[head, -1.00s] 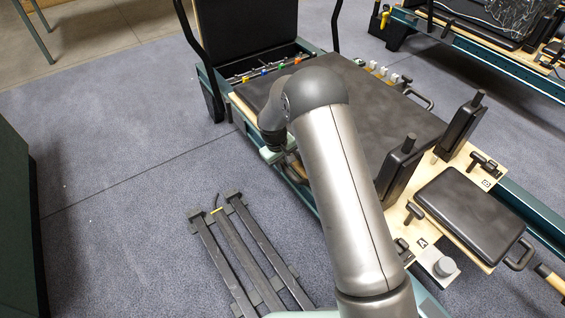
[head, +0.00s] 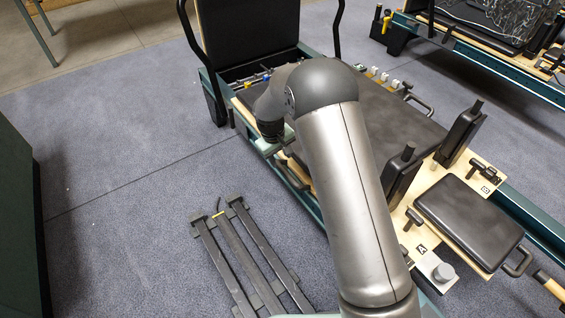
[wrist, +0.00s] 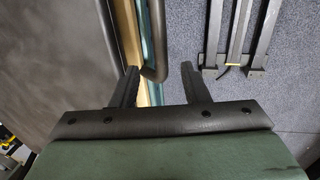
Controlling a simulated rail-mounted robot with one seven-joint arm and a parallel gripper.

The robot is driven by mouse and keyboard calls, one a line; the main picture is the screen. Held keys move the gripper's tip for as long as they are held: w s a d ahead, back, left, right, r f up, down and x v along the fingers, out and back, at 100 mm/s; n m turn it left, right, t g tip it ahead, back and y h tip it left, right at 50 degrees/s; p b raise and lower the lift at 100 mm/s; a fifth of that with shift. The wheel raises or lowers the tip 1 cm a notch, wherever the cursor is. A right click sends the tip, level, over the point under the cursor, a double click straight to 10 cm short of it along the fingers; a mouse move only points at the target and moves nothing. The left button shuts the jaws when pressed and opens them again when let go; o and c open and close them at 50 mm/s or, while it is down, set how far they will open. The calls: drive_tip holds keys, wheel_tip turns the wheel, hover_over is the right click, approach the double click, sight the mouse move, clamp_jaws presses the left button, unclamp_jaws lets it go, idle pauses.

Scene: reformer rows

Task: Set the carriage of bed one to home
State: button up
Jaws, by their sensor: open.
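The carriage of the near reformer has a dark pad (head: 400,118), two upright black shoulder rests and a black headrest (head: 468,220). Which bed number this is cannot be read. The pad (wrist: 50,60) also fills the left of the wrist view. My gripper (wrist: 158,68) is open, its two dark fingers apart beside the carriage's edge. A rounded dark bar (wrist: 161,72) shows between the fingertips; whether they touch it cannot be told. In the head view a loop handle (head: 293,178) sits at the carriage's near side, just below my wrist, and my fingertips are hidden.
Coloured spring ends (head: 248,82) lie at the reformer's far end, partly behind my arm. A dark slatted frame (head: 232,250) lies on the floor at left. Another reformer (head: 490,55) stands at upper right. The carpet (head: 110,150) at left is clear.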

wheel_tip(320, 180, up, 10)
drive_tip(key=s+a+p, duration=0.1)
drive_tip(key=p, duration=0.1)
drive_tip(key=shift+a, duration=0.35)
drive_tip(key=shift+r, duration=0.1)
drive_tip(key=s+d+r+m+p, duration=0.1)
drive_tip(key=s+d+r+p, duration=0.5)
drive_tip(key=r, duration=0.4)
drive_tip(key=s+d+r+m+y+p, duration=0.1)
drive_tip(key=s+d+r+m+p, duration=0.15)
drive_tip(key=s+r+p, duration=0.6)
drive_tip(key=s+d+r+m+p, duration=0.1)
drive_tip(key=s+d+r+p, duration=0.6)
drive_tip(key=r, duration=0.6)
drive_tip(key=s+d+r+m+y+p, duration=0.1)
drive_tip(key=s+r+m+p, duration=0.1)
drive_tip(key=s, duration=1)
wheel_tip(320, 180, up, 2)
drive_tip(key=shift+s+g+p, duration=0.2)
drive_tip(key=shift+g+p, duration=0.2)
drive_tip(key=shift+p, duration=0.15)
